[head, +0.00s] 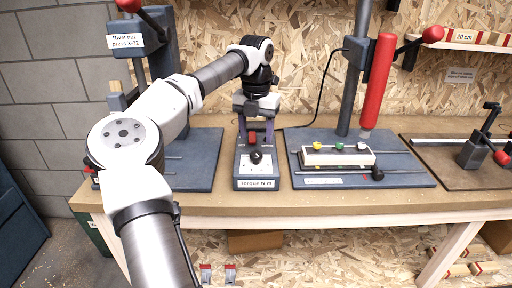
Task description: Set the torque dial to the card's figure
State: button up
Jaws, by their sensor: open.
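The torque unit (257,184) is a small dark box labelled "Torque N m", standing on the bench in the middle of the head view. A black knob (256,157) sits on its top face above a pale scale, whose marks are too small to read. A red part (252,138) shows just behind the knob. My gripper (256,137) points down over the back of the unit, with its fingers apart on either side of the red part. I cannot tell whether the fingers touch anything. I cannot tell which sign is the card; a small wall sign (460,75) is unreadable.
A press (125,60) labelled "Rivet nut press X-72" stands left, partly behind my arm. To the right is a dark-based press with a red cylinder (378,85) and a tray of coloured knobs (338,160). A narrow strip of bench (330,205) is bare in front.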

aim_at(257, 154)
notch_tip(257, 154, up, 8)
jog(key=shift+f, duration=0.15)
dwell(0.3)
